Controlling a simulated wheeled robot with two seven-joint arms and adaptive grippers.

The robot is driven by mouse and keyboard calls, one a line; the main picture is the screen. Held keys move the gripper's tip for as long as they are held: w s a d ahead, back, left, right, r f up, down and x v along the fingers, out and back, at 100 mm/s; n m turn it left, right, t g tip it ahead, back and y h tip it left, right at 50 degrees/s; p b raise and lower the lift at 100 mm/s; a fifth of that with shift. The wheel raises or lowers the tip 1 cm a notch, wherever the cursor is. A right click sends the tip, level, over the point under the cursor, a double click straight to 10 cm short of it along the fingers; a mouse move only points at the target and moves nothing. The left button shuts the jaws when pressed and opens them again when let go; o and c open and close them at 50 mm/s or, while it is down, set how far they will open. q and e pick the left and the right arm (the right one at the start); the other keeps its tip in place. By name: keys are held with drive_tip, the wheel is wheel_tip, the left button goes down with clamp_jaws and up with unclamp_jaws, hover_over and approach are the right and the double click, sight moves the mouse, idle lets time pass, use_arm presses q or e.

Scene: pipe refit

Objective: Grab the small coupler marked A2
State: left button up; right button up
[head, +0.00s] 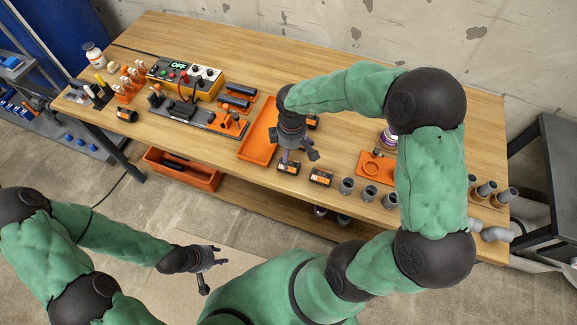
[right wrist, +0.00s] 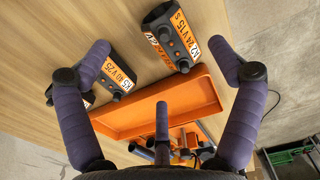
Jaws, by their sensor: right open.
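My right gripper (head: 294,154) is open and empty above the table's front, left of these pieces. Its spread fingers (right wrist: 165,95) also show in the right wrist view, over black blocks with orange labels. Another block (right wrist: 115,72) is partly behind a finger. My left gripper (head: 211,263) is open and empty, low in front of the table.
An orange tray (head: 259,132) lies left of my right gripper. A control box reading OFF (head: 186,78) stands at the back left. An orange plate with a ring (head: 371,167) and wider grey pipes (head: 487,188) lie to the right. The back middle of the table is fairly clear.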

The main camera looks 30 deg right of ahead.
sight(290, 160)
drive_tip(key=f, duration=0.1)
drive_tip(key=f+b, duration=0.2)
drive_tip(key=f, duration=0.1)
drive_tip(key=shift+s+a+f, duration=0.1)
drive_tip(key=shift+s+a, duration=0.05)
drive_tip(key=shift+a, duration=0.2)
drive_tip(key=shift+f, duration=0.4)
drive_tip(key=shift+c, duration=0.3)
drive_tip(key=c, duration=1.2)
